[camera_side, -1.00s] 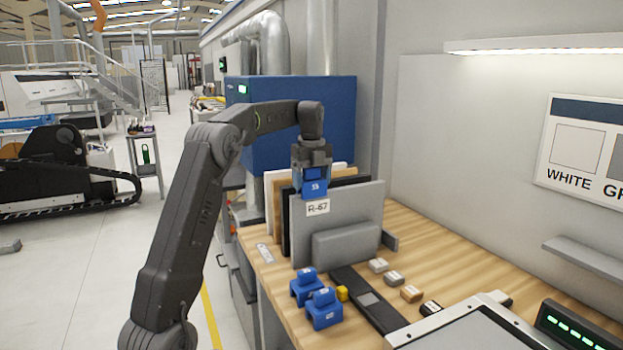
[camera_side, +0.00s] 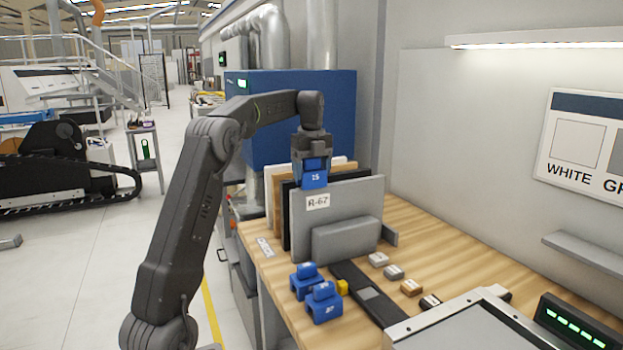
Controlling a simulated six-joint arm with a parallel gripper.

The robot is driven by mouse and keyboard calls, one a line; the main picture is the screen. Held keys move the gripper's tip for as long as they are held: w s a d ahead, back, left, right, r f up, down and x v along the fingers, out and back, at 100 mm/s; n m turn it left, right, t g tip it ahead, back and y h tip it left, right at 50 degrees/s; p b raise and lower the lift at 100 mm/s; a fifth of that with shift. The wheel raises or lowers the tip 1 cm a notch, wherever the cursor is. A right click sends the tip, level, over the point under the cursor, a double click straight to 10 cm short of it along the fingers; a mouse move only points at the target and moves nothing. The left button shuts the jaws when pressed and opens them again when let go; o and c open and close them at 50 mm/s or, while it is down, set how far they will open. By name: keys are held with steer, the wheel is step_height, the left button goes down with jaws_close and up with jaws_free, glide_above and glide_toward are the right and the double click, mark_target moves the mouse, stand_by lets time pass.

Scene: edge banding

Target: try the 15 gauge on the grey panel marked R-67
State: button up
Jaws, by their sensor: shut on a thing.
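The grey panel marked R-67 (camera_side: 350,200) stands upright at the front of a row of panels on the bench, its label near the upper left corner. My gripper (camera_side: 314,166) points down above that corner and is shut on a blue gauge (camera_side: 315,181), whose small marking looks like 15. The gauge's lower part overlaps the panel's top edge, just above the label. I cannot tell whether its slot is around the edge or touching it; the gripper hides its upper part.
White, wood-coloured and black panels (camera_side: 286,215) stand behind the grey one. A grey block (camera_side: 346,240) is in front of it. Two more blue gauges (camera_side: 323,303) sit on the bench (camera_side: 450,255) beside a yellow piece (camera_side: 342,286), a dark strip and several small samples.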

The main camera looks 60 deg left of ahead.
steer(key=shift+r, duration=2.95)
